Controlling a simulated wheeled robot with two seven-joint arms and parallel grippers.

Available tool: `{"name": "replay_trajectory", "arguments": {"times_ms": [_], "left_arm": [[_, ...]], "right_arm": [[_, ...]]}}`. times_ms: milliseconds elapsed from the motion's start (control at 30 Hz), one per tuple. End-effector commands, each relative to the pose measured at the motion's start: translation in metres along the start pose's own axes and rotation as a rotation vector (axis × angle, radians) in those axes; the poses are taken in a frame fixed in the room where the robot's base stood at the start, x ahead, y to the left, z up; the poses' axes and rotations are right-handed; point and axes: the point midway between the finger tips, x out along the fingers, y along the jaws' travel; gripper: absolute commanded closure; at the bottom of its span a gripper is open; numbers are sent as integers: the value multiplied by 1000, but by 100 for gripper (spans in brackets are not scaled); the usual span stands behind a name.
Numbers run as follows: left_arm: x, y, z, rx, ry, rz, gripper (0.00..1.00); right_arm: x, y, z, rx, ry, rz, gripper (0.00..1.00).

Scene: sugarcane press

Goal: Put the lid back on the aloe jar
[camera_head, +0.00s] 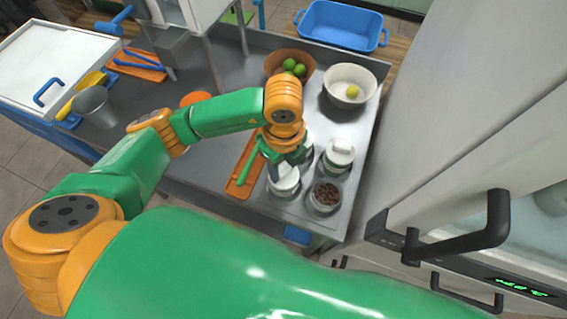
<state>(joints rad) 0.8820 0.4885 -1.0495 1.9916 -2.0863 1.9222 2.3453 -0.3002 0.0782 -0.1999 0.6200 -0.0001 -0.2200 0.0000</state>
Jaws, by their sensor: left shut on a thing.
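My left gripper (272,157) reaches down over the jars near the counter's front right part. It is shut on a white lid (287,182), which shows at its fingertips above a glass jar (281,193). I cannot tell whether this lid touches that jar. An open glass jar (325,208) with dark brown chunks stands to the right, without a lid. Another jar with a white lid (341,150) stands behind it. A further jar (306,146) is partly hidden behind the gripper. No label shows which jar holds aloe. My right gripper is out of view.
An orange tray (238,187) lies left of the jars. Behind them stand an orange bowl (275,60) with green fruit and a white bowl (341,100) with a yellow fruit. A tall cabinet with dark handles (480,238) is close on the right.

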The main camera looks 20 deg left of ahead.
Motion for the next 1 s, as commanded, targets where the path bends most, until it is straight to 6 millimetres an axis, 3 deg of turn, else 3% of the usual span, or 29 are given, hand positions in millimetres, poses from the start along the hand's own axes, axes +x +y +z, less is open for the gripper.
{"name": "replay_trajectory", "arguments": {"times_ms": [433,467,567,800,867,1000], "left_arm": [[0,0,0,0,0,0,100],[0,0,0,0,0,0,44],[0,0,0,0,0,0,17],[0,0,0,0,0,0,14],[0,0,0,0,0,0,0],[0,0,0,0,0,0,0]], "right_arm": [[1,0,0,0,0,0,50],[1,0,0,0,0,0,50],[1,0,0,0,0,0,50],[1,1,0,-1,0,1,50],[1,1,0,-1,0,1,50],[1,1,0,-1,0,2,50]]}}
